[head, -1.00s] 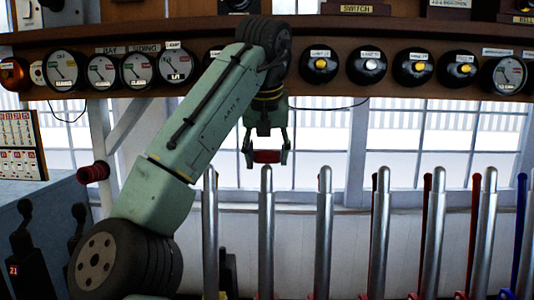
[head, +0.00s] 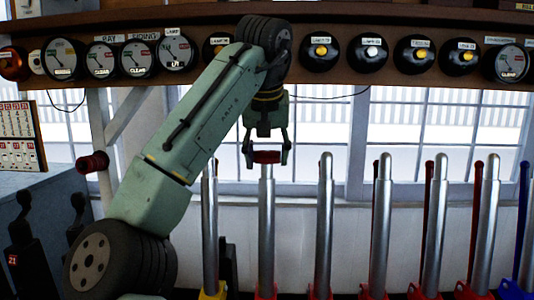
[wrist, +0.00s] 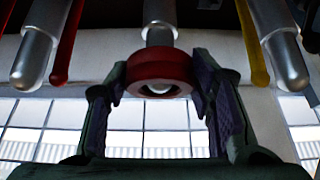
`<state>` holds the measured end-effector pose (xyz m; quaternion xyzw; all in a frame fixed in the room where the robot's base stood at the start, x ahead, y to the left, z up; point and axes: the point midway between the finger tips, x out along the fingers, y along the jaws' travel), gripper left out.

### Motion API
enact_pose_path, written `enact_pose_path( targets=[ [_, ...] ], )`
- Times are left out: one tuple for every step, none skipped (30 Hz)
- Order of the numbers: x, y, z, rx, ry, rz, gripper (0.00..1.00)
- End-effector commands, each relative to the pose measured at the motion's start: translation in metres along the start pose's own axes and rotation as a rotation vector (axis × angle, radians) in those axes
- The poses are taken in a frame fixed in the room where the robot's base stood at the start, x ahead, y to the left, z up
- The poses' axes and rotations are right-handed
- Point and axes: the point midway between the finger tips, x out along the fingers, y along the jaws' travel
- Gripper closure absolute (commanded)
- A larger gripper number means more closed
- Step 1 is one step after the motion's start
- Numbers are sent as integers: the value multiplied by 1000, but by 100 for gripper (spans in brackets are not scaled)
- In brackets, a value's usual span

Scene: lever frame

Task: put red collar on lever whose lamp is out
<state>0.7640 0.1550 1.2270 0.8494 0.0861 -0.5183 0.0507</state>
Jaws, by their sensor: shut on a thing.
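My gripper (head: 267,157) is shut on the red collar (head: 267,156), with one finger on each side. The collar is level with the top of a silver lever (head: 267,225), which rises right below it. In the wrist view the collar (wrist: 160,72) sits between the fingertips, and the lever's rounded tip (wrist: 158,90) shows in its hole. Lamps show on the shelf: amber ones (head: 321,52) (head: 418,54) (head: 463,56) and a pale white one (head: 372,53). An amber lamp (head: 216,47) is partly behind my arm. The shelf straight above the held collar is hidden by my arm.
Other silver levers stand close on both sides, one at left (head: 210,230) and one at right (head: 325,225). Thin red rods (head: 424,210) and a blue rod (head: 522,205) stand among them. A dial shelf (head: 340,88) runs above, with windows behind.

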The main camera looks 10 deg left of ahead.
Motion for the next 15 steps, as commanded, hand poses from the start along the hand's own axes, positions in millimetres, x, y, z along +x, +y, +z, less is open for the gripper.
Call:
enact_pose_path(
  targets=[
    [2, 0, 2, 0, 0, 0, 80],
    [3, 0, 2, 0, 0, 0, 80],
    [4, 0, 3, 0, 0, 0, 80],
    [5, 0, 3, 0, 0, 0, 80],
    [5, 0, 4, 0, 0, 0, 80],
    [6, 0, 5, 0, 0, 1, 80],
    [7, 0, 5, 0, 0, 1, 80],
    [8, 0, 6, 0, 0, 1, 80],
    [8, 0, 6, 0, 0, 1, 80],
    [9, 0, 6, 0, 0, 1, 80],
    [9, 0, 7, 0, 0, 1, 80],
    [9, 0, 7, 0, 0, 1, 80],
    [9, 0, 7, 0, 0, 1, 80],
    [9, 0, 7, 0, 0, 1, 80],
    [9, 0, 7, 0, 0, 1, 80]
  ],
)
